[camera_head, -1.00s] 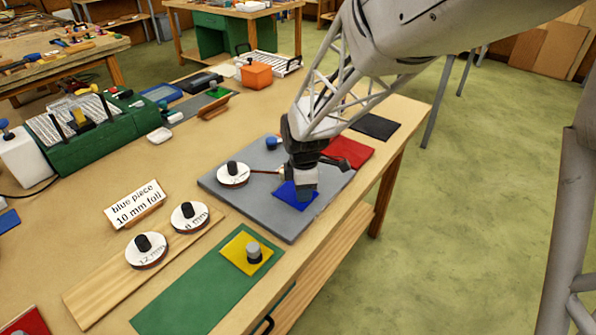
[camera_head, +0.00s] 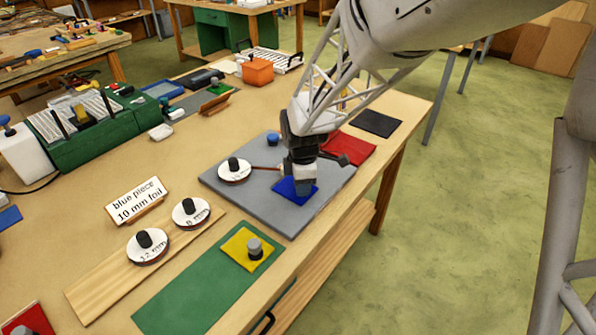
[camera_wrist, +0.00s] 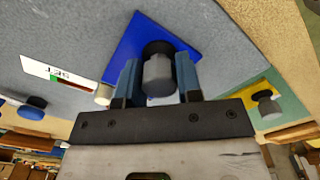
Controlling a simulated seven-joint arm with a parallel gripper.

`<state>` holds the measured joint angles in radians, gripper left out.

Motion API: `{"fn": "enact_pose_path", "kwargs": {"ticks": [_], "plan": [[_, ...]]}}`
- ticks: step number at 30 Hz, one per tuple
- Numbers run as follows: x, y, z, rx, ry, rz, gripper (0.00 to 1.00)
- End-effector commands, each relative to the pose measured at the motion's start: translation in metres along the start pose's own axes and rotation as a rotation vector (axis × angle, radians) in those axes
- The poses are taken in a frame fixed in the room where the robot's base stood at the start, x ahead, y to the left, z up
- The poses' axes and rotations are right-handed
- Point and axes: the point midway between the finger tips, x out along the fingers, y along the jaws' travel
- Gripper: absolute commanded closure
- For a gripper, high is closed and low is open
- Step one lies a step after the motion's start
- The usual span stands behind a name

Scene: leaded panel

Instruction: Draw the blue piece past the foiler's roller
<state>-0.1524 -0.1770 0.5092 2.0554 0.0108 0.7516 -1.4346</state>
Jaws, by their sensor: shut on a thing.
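The blue piece (camera_head: 283,190) lies on the grey board (camera_head: 232,192), near its right side. My gripper (camera_head: 302,184) stands over it. In the wrist view its fingers (camera_wrist: 158,82) are shut on the grey and black knob (camera_wrist: 157,62) of the blue piece (camera_wrist: 124,57). My gripper hides that spot in the head view.
A red piece (camera_head: 350,148) lies behind my gripper. A yellow piece with a knob (camera_head: 246,249) lies on a green mat (camera_head: 190,300) in front. Two spools (camera_head: 147,246) sit on a wooden strip near a sign reading "blue piece 10 mm foil" (camera_head: 138,199). A blue knob (camera_head: 272,138) stands behind.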

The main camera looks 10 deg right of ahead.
Motion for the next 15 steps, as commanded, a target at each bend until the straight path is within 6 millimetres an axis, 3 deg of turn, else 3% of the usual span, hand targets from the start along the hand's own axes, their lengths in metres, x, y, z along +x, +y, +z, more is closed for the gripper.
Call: {"fn": "enact_pose_path", "kwargs": {"ticks": [15], "plan": [[-0.0001,0.0073,0.0082,0.000,0.000,0.000,0.88]]}}
